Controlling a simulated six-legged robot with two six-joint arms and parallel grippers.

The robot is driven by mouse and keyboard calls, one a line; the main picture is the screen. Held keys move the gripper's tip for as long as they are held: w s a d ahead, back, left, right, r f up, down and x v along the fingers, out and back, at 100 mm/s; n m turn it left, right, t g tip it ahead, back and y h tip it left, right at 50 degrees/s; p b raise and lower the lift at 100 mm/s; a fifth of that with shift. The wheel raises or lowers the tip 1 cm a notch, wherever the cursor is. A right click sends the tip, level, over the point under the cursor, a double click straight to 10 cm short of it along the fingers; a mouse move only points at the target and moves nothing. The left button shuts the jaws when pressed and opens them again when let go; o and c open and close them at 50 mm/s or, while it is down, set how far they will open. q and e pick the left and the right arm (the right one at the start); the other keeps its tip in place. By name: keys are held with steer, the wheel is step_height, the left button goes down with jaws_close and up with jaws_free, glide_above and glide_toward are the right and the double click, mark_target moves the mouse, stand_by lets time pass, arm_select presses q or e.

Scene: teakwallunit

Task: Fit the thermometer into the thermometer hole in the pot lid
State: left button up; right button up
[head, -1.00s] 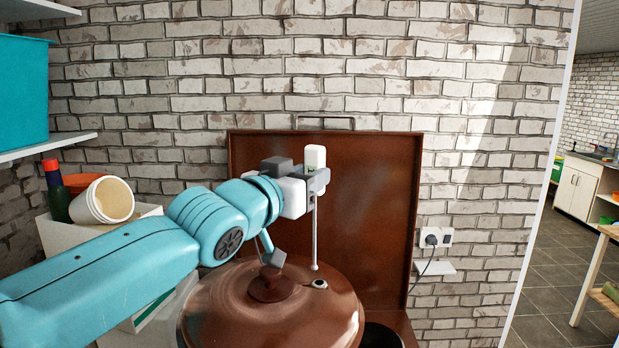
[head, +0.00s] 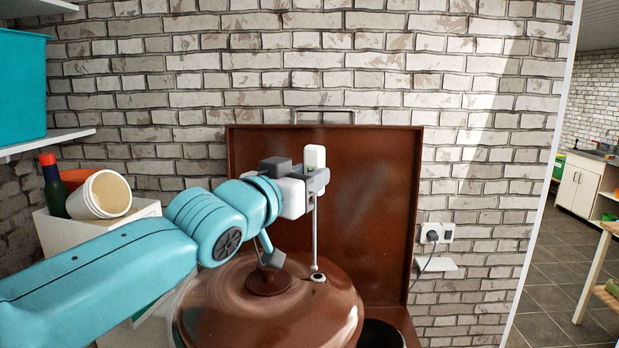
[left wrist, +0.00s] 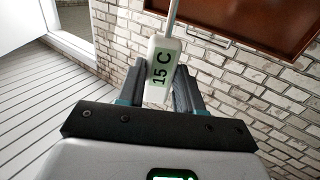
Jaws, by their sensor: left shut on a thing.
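The thermometer (head: 314,156) has a white head and a thin grey probe, and stands upright above the pot lid (head: 220,310). My left gripper (head: 318,180) is shut on its head. The left wrist view shows the thermometer's head (left wrist: 160,68) between the fingers, reading "15 C". The brown domed lid carries a dark knob (head: 268,282). The thermometer hole (head: 317,278), with a pale rim, is right of the knob. The probe's tip is at or just above the hole; I cannot tell whether it has entered. My right gripper is not in view.
A brown upright panel (head: 370,200) stands behind the lid, against the brick wall. A white box (head: 65,235) with a cream pot (head: 105,194) and a bottle (head: 54,188) is at the left. A socket with a plug (head: 434,233) is at the right.

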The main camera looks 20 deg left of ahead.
arm_select(q)
steer(key=shift+w+d+f, duration=0.1)
steer(key=shift+w+f, duration=0.05)
steer(key=shift+w, duration=0.4)
steer(key=shift+w+d+f, duration=0.1)
steer(key=shift+w+f, duration=0.05)
steer(key=shift+w, duration=0.4)
steer(key=shift+s+r, duration=0.15)
steer(key=shift+s, duration=0.2)
steer(key=shift+w, duration=0.2)
steer(key=shift+s, duration=0.25)
steer(key=shift+w+f, duration=0.2)
steer(key=shift+f, duration=0.2)
steer(key=shift+s+f+b, duration=0.1)
steer(key=shift+s+b, duration=0.05)
steer(key=shift+b, duration=0.25)
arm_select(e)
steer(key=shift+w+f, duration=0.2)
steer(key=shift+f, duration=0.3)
